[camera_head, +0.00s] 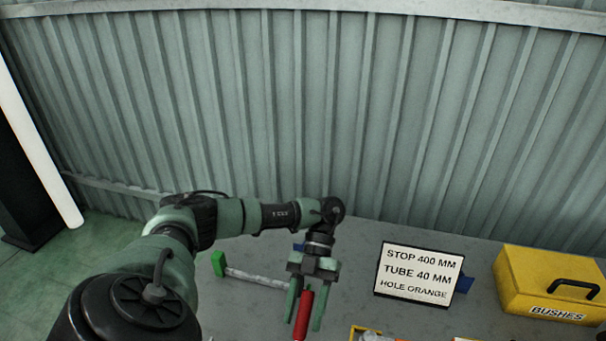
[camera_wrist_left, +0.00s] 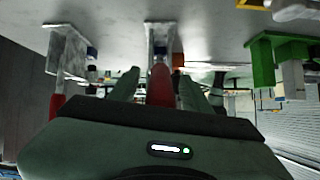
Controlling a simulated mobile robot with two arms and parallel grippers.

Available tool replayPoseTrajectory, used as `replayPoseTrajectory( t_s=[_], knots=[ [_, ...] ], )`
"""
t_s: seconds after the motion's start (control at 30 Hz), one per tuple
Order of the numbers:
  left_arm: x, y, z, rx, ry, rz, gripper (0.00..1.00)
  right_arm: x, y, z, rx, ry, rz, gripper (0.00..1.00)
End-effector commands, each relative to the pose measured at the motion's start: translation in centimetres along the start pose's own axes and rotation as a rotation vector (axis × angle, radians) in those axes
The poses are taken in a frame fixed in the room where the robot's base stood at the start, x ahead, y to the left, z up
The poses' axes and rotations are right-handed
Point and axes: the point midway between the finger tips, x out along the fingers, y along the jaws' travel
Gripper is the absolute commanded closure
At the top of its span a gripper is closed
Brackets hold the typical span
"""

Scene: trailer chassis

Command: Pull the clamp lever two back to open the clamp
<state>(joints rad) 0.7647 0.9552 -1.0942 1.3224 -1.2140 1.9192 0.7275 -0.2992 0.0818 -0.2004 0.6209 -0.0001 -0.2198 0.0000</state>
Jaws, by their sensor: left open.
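My left gripper (camera_head: 305,310) is open above the grey bench in the head view, pointing down toward the front. A red lever handle (camera_head: 303,315) stands between its two green fingers. In the left wrist view the red handle (camera_wrist_left: 161,86) also lies between the open fingers, with a metal bracket (camera_wrist_left: 158,38) behind it. Whether either finger touches the handle I cannot tell. A second red handle (camera_wrist_left: 57,106) on another metal bracket (camera_wrist_left: 66,45) is at the left of the wrist view. The lower end of the lever is out of the head view. My right gripper is not in view.
A green block (camera_head: 218,263) with a metal bar (camera_head: 258,279) lies left of the gripper. A sign (camera_head: 418,273) reading "STOP 400 MM" and a yellow "BUSHES" box (camera_head: 548,284) stand to the right. A corrugated wall (camera_head: 300,110) closes off the back.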

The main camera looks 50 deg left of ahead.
Motion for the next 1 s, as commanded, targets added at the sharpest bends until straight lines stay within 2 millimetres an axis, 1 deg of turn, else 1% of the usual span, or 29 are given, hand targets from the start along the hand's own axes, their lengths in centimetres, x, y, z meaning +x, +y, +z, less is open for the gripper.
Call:
replayPoseTrajectory(
  t_s=[0.03,0.1,0.23,0.4,0.6,1.0],
  knots=[
    [-0.7,0.0,0.3,0.001,-0.003,-0.002,0.52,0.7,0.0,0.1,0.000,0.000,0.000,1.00],
    [-2.0,0.0,0.4,0.001,-0.004,-0.003,0.52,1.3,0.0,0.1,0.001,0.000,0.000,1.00],
    [-4.4,-0.1,0.3,0.001,-0.006,-0.003,0.52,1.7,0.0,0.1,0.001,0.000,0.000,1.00],
    [-6.0,-0.1,0.1,0.000,0.000,0.000,0.52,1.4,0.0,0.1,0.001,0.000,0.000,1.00],
    [-6.8,-0.1,0.1,0.001,0.000,-0.002,0.52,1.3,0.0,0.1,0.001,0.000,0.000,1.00],
    [-6.8,0.0,0.1,0.000,0.001,-0.001,0.52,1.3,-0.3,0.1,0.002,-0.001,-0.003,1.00]
  ],
)
